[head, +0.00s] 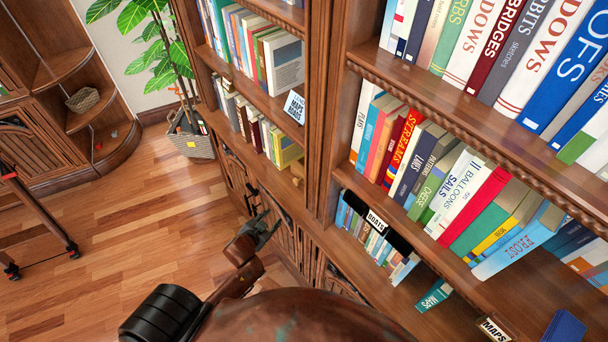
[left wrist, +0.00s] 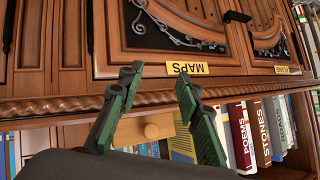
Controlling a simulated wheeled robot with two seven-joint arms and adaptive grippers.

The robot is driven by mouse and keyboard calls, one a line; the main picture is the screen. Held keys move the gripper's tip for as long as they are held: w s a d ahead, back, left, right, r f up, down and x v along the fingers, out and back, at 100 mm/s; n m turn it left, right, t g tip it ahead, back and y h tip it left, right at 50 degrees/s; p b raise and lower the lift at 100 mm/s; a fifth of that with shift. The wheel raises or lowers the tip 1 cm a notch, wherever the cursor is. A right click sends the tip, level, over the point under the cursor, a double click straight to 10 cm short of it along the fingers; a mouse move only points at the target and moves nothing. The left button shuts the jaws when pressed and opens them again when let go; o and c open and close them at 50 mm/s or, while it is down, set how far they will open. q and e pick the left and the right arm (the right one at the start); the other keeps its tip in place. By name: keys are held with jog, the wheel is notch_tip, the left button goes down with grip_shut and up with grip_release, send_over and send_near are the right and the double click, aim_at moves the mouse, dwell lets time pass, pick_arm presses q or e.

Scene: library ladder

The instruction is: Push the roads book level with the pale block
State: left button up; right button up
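My left gripper (head: 262,230) is in front of the left bookcase's lower doors, below the shelf with the pale block. In the left wrist view its two green-padded fingers (left wrist: 157,88) are apart with nothing between them. The pale block (head: 297,172) is a small tan piece at the right end of that shelf, beside yellow books. In the left wrist view, which looks upside down, the pale block (left wrist: 144,130) shows beyond the fingers, apart from them. My right gripper is out of view.
Carved cabinet doors with a MAPS label (left wrist: 187,68) are close to the fingers. A wooden upright (head: 322,110) separates the left bookcase from the right one, which is full of books. A potted plant (head: 190,135) stands on the floor at left. Open wooden floor (head: 90,260) lies left of my arm.

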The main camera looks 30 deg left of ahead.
pick_arm(q)
notch_tip(320, 180, up, 6)
jog(key=m+t+h, duration=0.2)
jog(key=m+t, duration=0.1)
send_near(295, 183)
jog(key=shift+w+f+p, duration=0.3)
jog(key=shift+w+f, duration=0.15)
jog(key=shift+f, duration=0.2)
jog(key=shift+w+d, duration=0.2)
jog(key=shift+w, duration=0.5)
jog(key=x, duration=0.7)
jog(key=shift+a+r, duration=0.1)
jog(key=shift+r, duration=0.05)
grip_shut()
